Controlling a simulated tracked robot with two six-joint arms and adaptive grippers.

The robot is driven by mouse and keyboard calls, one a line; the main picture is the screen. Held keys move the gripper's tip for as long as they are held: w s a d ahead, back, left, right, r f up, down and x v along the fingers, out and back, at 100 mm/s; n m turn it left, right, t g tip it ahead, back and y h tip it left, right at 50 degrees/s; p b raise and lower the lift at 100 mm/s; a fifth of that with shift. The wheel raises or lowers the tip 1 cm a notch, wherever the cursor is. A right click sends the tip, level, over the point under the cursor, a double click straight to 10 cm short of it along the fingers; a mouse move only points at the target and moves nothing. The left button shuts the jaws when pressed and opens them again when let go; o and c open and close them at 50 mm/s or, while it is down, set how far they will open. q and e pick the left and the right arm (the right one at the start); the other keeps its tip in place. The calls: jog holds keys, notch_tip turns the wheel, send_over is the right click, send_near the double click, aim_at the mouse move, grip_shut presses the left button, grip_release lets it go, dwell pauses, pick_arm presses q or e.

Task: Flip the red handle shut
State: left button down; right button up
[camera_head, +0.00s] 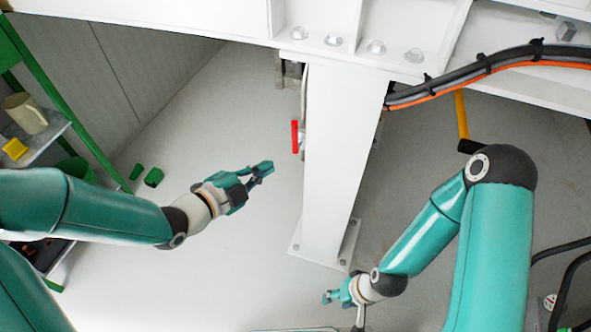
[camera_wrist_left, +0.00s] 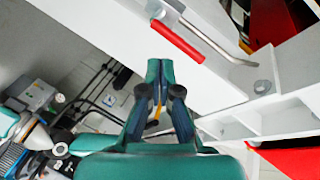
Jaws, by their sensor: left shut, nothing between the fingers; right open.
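The red handle (camera_head: 295,137) stands upright at the left side of the white steel post in the head view. In the left wrist view the red handle (camera_wrist_left: 177,41) lies slanted across the white post, above and a little right of my fingertips. My left gripper (camera_head: 267,169) is shut and empty, below and left of the handle and apart from it. Its closed fingers show in the left wrist view (camera_wrist_left: 160,68).
The white post (camera_head: 343,150) stands on a bolted foot under a white beam (camera_head: 180,15). A thin metal pipe (camera_wrist_left: 215,42) runs by the handle. Black and orange cables (camera_head: 480,68) hang at right. A green shelf (camera_head: 40,140) stands at left.

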pick_arm(q)
jog(key=d+m+h+b, duration=0.1)
jog(key=m, duration=0.1)
jog(key=s+d+r+m+h+b, duration=0.1)
jog(key=m+b, duration=0.1)
jog(key=m, duration=0.1)
jog(key=s+r+m+h+b, duration=0.1)
jog(key=m+b, duration=0.1)
jog(key=shift+d+r+m+h, duration=0.1)
jog(key=shift+d+m+h, duration=0.3)
pick_arm(e)
notch_tip(320, 180, down, 8)
jog(key=shift+r, duration=0.15)
